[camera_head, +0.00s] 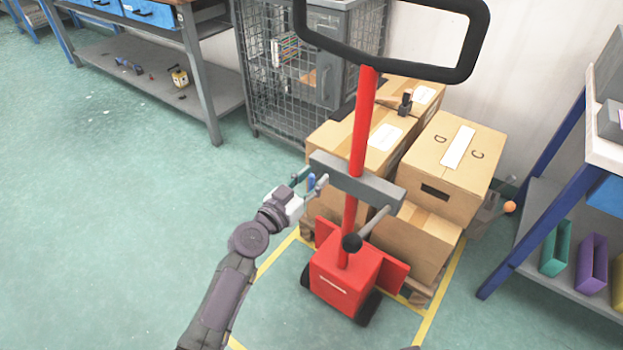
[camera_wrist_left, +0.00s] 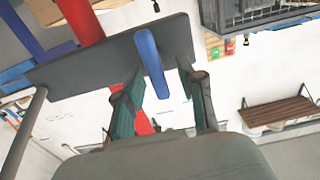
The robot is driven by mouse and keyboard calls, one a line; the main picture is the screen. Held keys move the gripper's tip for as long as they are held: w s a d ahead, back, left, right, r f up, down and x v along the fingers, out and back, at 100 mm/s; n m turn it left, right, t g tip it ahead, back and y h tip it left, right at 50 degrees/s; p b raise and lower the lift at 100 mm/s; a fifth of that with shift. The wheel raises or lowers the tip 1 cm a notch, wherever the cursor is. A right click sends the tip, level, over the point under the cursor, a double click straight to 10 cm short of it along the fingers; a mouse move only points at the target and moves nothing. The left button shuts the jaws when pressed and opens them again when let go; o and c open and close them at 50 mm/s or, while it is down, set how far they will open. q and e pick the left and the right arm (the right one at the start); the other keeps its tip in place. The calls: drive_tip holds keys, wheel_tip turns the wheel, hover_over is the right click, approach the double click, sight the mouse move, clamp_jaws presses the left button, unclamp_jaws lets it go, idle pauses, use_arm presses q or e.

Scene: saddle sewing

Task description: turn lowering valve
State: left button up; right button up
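A red pallet jack (camera_head: 344,277) stands upright with a grey crossbar (camera_head: 357,183) across its red mast. A small blue lever (camera_wrist_left: 150,58) sticks out from the crossbar; it also shows at the bar's left end in the head view (camera_head: 311,182). A second lever with a black ball knob (camera_head: 352,242) angles down from the bar's right side. My left gripper (camera_wrist_left: 158,84) is open, with one teal-padded finger on each side of the blue lever and gaps visible between. It shows at the bar's left end in the head view (camera_head: 308,183). My right gripper is out of view.
A black loop handle (camera_head: 470,50) tops the mast. Cardboard boxes (camera_head: 452,165) on a pallet stand behind the jack, inside yellow floor lines. A wire cage (camera_head: 265,75) and a workbench (camera_head: 205,80) are behind left, a shelf (camera_head: 535,210) right. The floor at left is free.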

use_arm(q)
clamp_jaws()
